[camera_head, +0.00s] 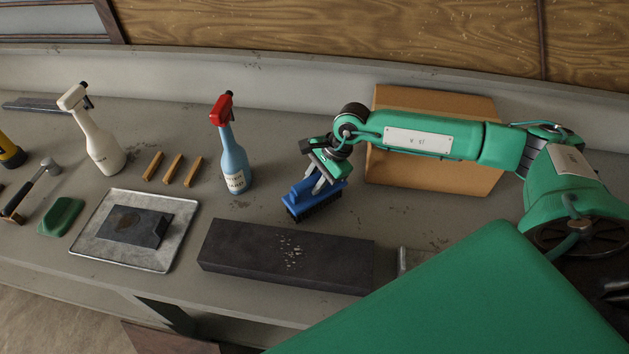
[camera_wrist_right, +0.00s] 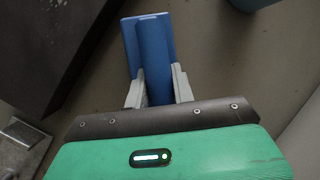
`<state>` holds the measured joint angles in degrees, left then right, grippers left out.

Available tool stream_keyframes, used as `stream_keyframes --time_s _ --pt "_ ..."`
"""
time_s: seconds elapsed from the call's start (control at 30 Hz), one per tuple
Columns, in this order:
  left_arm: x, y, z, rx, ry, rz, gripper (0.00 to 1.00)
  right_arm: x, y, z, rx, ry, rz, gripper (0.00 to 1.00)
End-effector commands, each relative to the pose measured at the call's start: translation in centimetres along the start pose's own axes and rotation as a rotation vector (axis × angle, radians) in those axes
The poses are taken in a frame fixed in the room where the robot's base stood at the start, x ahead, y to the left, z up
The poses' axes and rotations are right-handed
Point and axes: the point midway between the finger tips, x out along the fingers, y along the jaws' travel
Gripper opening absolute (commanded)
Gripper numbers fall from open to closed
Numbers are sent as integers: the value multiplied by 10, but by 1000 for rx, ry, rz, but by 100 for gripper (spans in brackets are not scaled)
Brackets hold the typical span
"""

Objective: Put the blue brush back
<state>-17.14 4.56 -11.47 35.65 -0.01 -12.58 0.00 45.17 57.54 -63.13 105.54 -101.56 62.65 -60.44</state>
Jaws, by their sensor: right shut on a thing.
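The blue brush (camera_head: 314,196) has a blue body and dark bristles that point down. My right gripper (camera_head: 322,183) is shut on its upper part, behind the dark block and right of the blue spray bottle. In the right wrist view the blue brush (camera_wrist_right: 152,55) sits between the two grey fingers of the gripper (camera_wrist_right: 158,88). I cannot tell whether the bristles touch the bench or hang just above it. My left gripper is not in view.
A long dark block (camera_head: 285,257) with pale crumbs lies in front. A blue spray bottle (camera_head: 233,160) with a red head stands left of the brush. A metal tray (camera_head: 102,251) holds a dark plate. A cardboard box (camera_head: 440,176) stands behind my right arm.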

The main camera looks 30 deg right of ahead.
Motion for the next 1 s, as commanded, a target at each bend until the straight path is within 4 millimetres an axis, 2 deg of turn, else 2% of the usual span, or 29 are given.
stream_keyframes --time_s 0.13,0.47,0.5,0.6,1.0 --pt "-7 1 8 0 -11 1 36 14 3 -5 -1 -1 0 4" --pt "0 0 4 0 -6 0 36 18 4 -7 -1 0 -1 4" --pt "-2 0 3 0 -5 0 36 16 4 -7 -1 0 -1 31" --pt "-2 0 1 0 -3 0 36 16 4 -7 0 0 0 47" --pt "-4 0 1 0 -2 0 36 12 4 -6 0 1 1 47"
